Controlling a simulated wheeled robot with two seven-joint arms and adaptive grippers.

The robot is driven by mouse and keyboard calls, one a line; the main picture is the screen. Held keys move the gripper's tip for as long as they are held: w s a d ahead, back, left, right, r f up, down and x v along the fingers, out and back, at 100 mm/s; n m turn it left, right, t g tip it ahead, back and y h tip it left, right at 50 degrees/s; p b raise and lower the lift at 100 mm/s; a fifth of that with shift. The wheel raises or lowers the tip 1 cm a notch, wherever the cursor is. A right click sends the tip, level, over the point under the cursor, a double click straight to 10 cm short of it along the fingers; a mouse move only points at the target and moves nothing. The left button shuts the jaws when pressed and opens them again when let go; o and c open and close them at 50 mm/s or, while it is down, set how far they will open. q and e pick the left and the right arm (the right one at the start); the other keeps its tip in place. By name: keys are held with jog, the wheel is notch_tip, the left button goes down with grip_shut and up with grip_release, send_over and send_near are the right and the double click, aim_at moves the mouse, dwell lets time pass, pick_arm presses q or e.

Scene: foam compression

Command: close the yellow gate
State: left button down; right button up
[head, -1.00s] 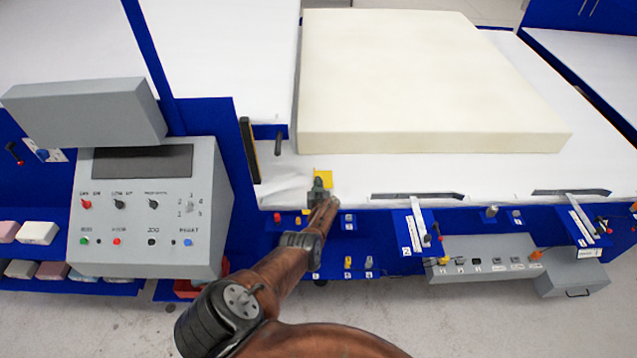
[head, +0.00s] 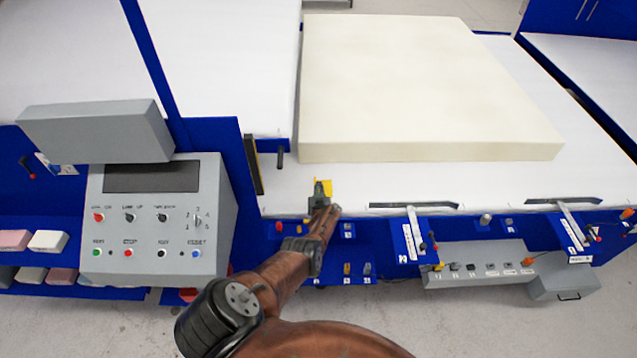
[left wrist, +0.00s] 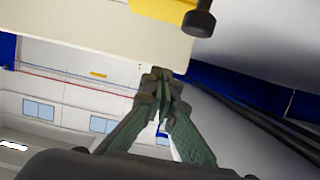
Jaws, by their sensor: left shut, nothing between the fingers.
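A small yellow piece (head: 323,186), which looks like the yellow gate, shows at the front edge of the white table, just beyond my left gripper (head: 319,188). Much of it is hidden behind the gripper. In the left wrist view a yellow part (left wrist: 163,10) with a black knob (left wrist: 199,20) is at the top, above the fingertips. My left gripper also shows there (left wrist: 160,78), its fingers together and empty. A gap shows between the fingertips and the yellow part in that view. Whether they touch elsewhere I cannot tell. My right gripper is not in view.
A large cream foam block (head: 430,90) lies on the white table. A grey control panel (head: 155,220) stands at the left. Blue front panels hold small knobs and levers (head: 415,235). A black post (head: 280,157) stands left of the gripper.

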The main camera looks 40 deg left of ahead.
pick_arm(q)
jog(key=s+d+r+p, duration=0.3)
jog(key=s+r+p, duration=0.1)
jog(key=r, duration=0.1)
jog(key=shift+d+r, duration=0.25)
jog(key=shift+r, duration=0.05)
dwell(0.4)
